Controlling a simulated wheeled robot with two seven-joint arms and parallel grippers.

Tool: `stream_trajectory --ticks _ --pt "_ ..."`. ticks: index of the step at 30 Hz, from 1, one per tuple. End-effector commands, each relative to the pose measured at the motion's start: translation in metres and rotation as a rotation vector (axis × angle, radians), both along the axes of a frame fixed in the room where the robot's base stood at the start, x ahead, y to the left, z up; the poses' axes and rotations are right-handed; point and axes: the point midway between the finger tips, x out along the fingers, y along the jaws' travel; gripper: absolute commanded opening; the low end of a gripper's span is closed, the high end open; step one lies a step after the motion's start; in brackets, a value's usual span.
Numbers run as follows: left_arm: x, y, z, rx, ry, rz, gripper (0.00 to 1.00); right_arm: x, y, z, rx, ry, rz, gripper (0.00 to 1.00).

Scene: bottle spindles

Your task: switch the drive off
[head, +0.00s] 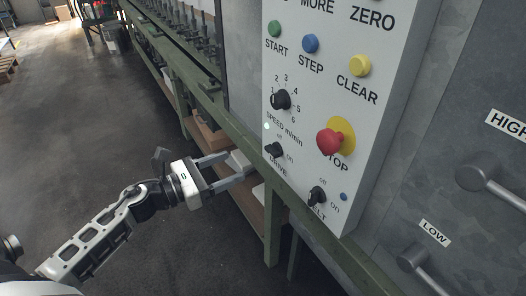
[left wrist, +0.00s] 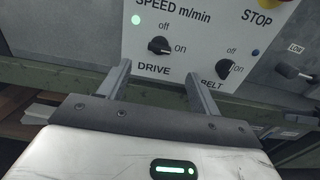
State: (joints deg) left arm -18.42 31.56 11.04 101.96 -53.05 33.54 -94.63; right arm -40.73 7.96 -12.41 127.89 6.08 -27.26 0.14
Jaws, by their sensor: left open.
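The black DRIVE knob (head: 274,150) is on the grey control panel, below the speed dial. In the left wrist view the DRIVE knob (left wrist: 160,46) sits above and between my fingers, with the word "on" to its right. A pale green lamp (head: 266,126) glows just above it; the lamp also shows in the left wrist view (left wrist: 136,20). My left gripper (head: 238,164) is open and empty, fingers pointing toward the panel, apart from the knob. Its fingers also show in the left wrist view (left wrist: 158,76). My right gripper is out of view.
The BELT knob (head: 317,196) is to the lower right, with a small blue lamp (head: 344,197) beside it. The red STOP button (head: 330,142) and speed dial (head: 281,99) are close above. A green frame rail (head: 235,128) runs beside the panel. Open floor lies left.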

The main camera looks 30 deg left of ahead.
Motion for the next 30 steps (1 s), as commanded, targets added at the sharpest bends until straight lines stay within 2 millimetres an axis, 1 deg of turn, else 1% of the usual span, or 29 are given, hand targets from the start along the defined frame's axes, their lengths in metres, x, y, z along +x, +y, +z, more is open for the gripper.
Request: stream_trajectory --ticks 1,6,12,18,27,28,29,30 --pt "0.011 -0.006 0.003 -0.001 -0.004 -0.001 0.64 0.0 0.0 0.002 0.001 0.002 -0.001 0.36" --pt "0.043 -0.025 0.003 -0.002 -0.003 0.0 0.64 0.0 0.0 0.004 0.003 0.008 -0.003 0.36" --pt "0.072 -0.042 0.002 -0.004 0.0 0.001 0.64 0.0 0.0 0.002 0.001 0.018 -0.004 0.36" --pt "0.086 -0.051 0.0 -0.003 0.001 0.001 0.64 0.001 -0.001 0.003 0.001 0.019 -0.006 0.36" --pt "0.088 -0.052 -0.001 -0.003 0.002 0.001 0.64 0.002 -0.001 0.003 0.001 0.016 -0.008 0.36" --pt "0.088 -0.052 -0.001 -0.003 0.002 0.001 0.61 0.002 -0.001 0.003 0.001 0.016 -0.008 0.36" --pt "0.088 -0.052 -0.001 -0.003 0.002 0.001 0.53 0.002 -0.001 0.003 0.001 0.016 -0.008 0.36" --pt "0.088 -0.052 -0.001 -0.003 0.002 0.001 0.41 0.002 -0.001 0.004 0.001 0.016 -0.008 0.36"
